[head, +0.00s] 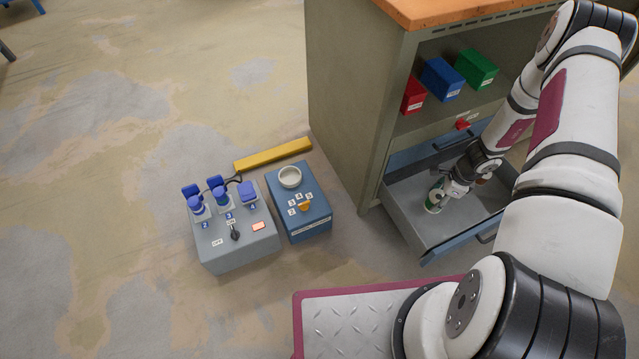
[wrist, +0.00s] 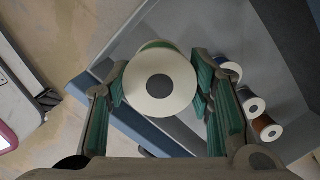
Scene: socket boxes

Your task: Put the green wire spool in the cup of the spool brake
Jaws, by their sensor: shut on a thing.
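The green wire spool (head: 434,198) is in the open drawer area of the cabinet. In the wrist view the spool (wrist: 160,86) shows its pale round end with a dark centre, and a sliver of green at its far edge. My gripper (head: 446,190) is shut on the spool, with one green-padded finger on each side of it (wrist: 160,100). I cannot tell whether the spool touches the drawer floor. The spool brake (head: 312,228) is a blue box on the floor left of the cabinet. Its white round cup (head: 290,177) is on top and looks empty.
The open drawer (head: 408,208) also holds several spools, including blue (wrist: 230,70) and orange-brown (wrist: 266,128) ones. A grey socket box (head: 240,252) with blue plugs stands left of the brake. A yellow bar (head: 272,155) lies behind. Coloured boxes (head: 442,79) sit on the shelf above.

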